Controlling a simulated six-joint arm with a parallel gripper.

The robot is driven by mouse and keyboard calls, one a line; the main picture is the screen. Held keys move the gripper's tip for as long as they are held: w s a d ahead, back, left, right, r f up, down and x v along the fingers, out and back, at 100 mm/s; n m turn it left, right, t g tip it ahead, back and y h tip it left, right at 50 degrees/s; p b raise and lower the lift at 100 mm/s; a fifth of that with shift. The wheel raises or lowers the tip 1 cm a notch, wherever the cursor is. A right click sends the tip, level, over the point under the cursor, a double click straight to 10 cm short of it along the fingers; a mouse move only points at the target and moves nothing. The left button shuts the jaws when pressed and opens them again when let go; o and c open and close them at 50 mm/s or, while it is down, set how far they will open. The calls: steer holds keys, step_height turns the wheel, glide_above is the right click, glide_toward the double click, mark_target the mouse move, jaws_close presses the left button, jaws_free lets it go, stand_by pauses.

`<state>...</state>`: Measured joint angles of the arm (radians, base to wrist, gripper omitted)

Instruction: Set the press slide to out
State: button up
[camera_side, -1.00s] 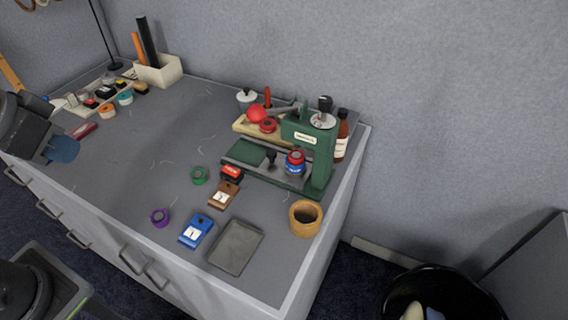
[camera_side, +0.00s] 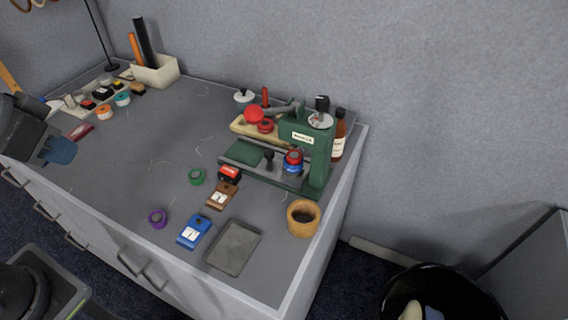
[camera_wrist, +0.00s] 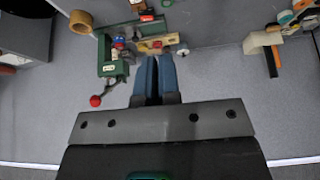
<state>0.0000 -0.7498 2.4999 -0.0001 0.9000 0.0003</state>
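The green press (camera_side: 303,145) stands near the right end of the table. Its low slide part, with a green pad (camera_side: 243,153) and a small black knob (camera_side: 269,157), reaches out left of the upright. A red and blue round piece (camera_side: 292,162) sits at the slide's right part, by the upright. I cannot tell the slide's exact setting. The press's red lever ball (camera_side: 253,114) also shows in the wrist view (camera_wrist: 95,101). My gripper (camera_side: 62,150) is at the far left, well away from the press. In the wrist view its blue fingers (camera_wrist: 157,62) look together and empty.
A wooden strip (camera_side: 247,126) and a brown bottle (camera_side: 339,135) stand behind the press. The table's middle left is mostly clear.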

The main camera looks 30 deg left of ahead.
steer(key=shift+o, duration=0.6)
steer(key=shift+w+r, duration=0.15)
steer(key=shift+w, duration=0.1)
steer(key=o, duration=0.6)
steer(key=w+d+r+m+h, duration=0.1)
steer(key=w+d+m, duration=0.1)
steer(key=w, duration=0.8)
steer(key=shift+d+m+g, duration=0.3)
steer(key=shift+m+g, duration=0.1)
steer(key=shift+m, duration=0.1)
steer(key=shift+o, duration=1.1)
steer(key=w+d+f+m, duration=0.1)
steer(key=w+d, duration=0.1)
steer(key=w, duration=0.4)
steer(key=shift+w+f+m+g+h, duration=0.2)
steer(key=shift+w+m+g+h, duration=0.1)
steer(key=shift+w+m+h, duration=0.1)
steer(key=m+g+h, duration=0.1)
steer(key=m, duration=0.3)
glide_above(268, 152)
steer(key=s+a, duration=0.4)
step_height(268, 152, down, 13)
steer(key=x, duration=1.4)
steer(key=shift+w+d+r, duration=0.1)
steer(key=shift+d, duration=0.2)
steer(key=shift+c, duration=0.3)
jaws_close()
